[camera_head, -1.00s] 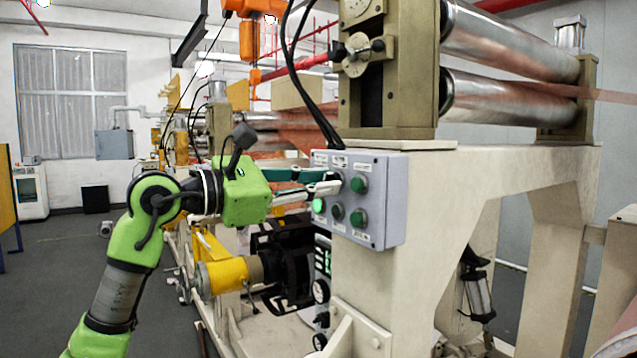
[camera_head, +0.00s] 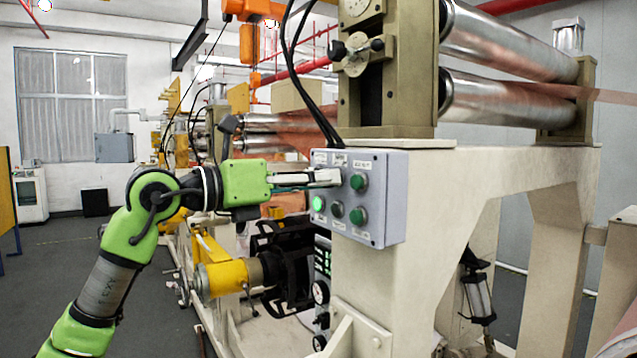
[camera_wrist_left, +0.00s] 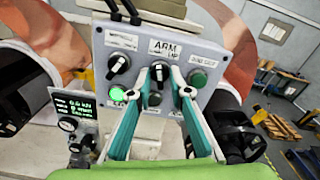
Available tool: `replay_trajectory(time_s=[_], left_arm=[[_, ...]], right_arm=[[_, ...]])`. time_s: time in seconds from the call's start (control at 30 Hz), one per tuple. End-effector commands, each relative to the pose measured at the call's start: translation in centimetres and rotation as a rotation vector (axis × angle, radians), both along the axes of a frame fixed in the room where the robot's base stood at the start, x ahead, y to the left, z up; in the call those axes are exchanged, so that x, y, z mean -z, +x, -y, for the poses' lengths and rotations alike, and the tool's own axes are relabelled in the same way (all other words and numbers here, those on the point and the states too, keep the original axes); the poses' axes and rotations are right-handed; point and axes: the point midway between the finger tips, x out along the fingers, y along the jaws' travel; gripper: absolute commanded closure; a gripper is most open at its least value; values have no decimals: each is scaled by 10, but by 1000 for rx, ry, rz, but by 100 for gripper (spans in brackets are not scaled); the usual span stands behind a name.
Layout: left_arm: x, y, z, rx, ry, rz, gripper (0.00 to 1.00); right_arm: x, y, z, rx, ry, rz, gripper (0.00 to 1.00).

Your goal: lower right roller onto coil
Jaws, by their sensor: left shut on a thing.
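A grey control panel (camera_head: 378,232) is fixed to the cream machine frame; the wrist view also shows it (camera_wrist_left: 222,54). Its upper row has a black selector knob (camera_wrist_left: 119,66), a middle knob (camera_wrist_left: 160,72) under the "ARM" label and a green button (camera_wrist_left: 198,78). My left gripper (camera_head: 333,177) is at the panel. In the wrist view its teal fingers (camera_wrist_left: 168,80) are shut on the middle knob and partly hide it. Copper-coloured rolls stand behind the panel at left (camera_wrist_left: 32,55) and right (camera_wrist_left: 240,62); which part is the right roller is unclear. My right gripper is out of view.
A lit green button (camera_head: 319,203) is low on the panel. Large metal rollers (camera_head: 510,105) carry copper foil above right. A yellow cylinder (camera_head: 222,278) is below my left arm. Open floor (camera_head: 60,290) lies at left.

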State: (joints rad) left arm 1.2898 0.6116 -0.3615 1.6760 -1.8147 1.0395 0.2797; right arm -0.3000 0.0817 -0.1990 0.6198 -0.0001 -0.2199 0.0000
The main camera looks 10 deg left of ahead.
Motion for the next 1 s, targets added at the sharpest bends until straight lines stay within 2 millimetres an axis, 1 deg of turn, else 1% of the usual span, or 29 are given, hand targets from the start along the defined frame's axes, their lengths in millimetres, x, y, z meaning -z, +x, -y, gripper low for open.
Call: replay_trajectory(time_s=[0.2,0.4,1.0], left_arm=[[-1,0,-1,-1,-98,-92,100],[-2,0,-1,-1,-151,-145,100],[-2,0,-1,-2,-177,-169,100]], right_arm=[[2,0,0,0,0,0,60],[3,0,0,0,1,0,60],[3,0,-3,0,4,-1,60]])
